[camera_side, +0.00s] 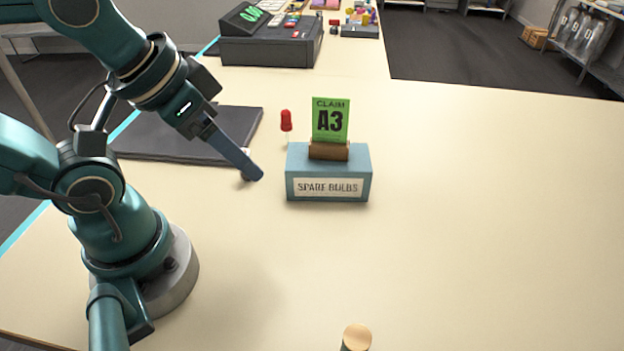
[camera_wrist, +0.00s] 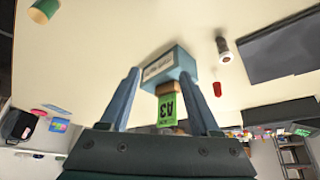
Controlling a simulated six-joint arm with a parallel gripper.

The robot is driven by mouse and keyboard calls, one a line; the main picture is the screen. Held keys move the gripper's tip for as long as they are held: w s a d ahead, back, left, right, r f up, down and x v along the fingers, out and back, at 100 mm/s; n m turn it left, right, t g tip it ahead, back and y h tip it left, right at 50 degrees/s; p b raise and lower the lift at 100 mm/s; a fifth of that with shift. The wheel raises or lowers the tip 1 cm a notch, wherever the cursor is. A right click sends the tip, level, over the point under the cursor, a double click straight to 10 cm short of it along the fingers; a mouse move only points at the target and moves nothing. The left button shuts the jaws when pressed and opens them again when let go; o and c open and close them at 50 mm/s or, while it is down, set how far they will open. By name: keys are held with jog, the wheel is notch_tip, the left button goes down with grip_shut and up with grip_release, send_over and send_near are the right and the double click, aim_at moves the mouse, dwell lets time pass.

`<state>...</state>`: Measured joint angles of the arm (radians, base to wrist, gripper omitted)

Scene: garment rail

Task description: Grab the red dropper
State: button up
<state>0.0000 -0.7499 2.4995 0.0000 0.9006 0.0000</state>
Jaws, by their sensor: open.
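The red dropper (camera_side: 286,120) has a red bulb above a pale, thin lower part in the side view. It stands behind the left end of the blue-grey SPARE BULBS box, which hides its foot. In the wrist view its red bulb (camera_wrist: 217,89) shows to the right of the right finger, outside the jaws. My gripper (camera_side: 258,175) points down and right, in front and left of the dropper, apart from it. In the wrist view my gripper (camera_wrist: 159,74) has its two fingers spread, with nothing held and the box showing between them.
The SPARE BULBS box (camera_side: 328,187) carries a green A3 claim card (camera_side: 330,119) in a wooden holder. A dark flat pad (camera_side: 190,138) lies left. A small dark-and-white cylinder (camera_wrist: 224,50) stands near my fingers. A cork-topped cylinder (camera_side: 357,337) is at the front. The right side is clear.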

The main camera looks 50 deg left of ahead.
notch_tip(320, 180, up, 5)
jog(key=w+a+r+n+t+y, duration=0.1)
jog(key=w+a+r+t+y, duration=0.3)
jog(key=w+a, duration=0.6)
jog(key=w+a+r+t+y, duration=0.3)
jog(key=w+a+r+t, duration=0.3)
jog(key=w+a, duration=0.4)
jog(key=m+g+h, duration=0.3)
jog(key=m+h, duration=0.1)
jog(key=h, duration=0.7)
send_over(287, 129)
jog(key=s+a, duration=0.1)
jog(key=a, duration=0.1)
notch_tip(287, 129, down, 10)
notch_tip(287, 129, down, 15)
jog(key=shift+s+d+r, duration=0.1)
jog(key=shift+d+r, duration=0.05)
jog(key=shift+w+d+f+m, duration=0.15)
jog(key=shift+w+f+m, duration=0.2)
jog(key=shift+w, duration=0.1)
jog(key=shift+x, duration=2)
jog(key=shift+r, duration=0.1)
grip_shut()
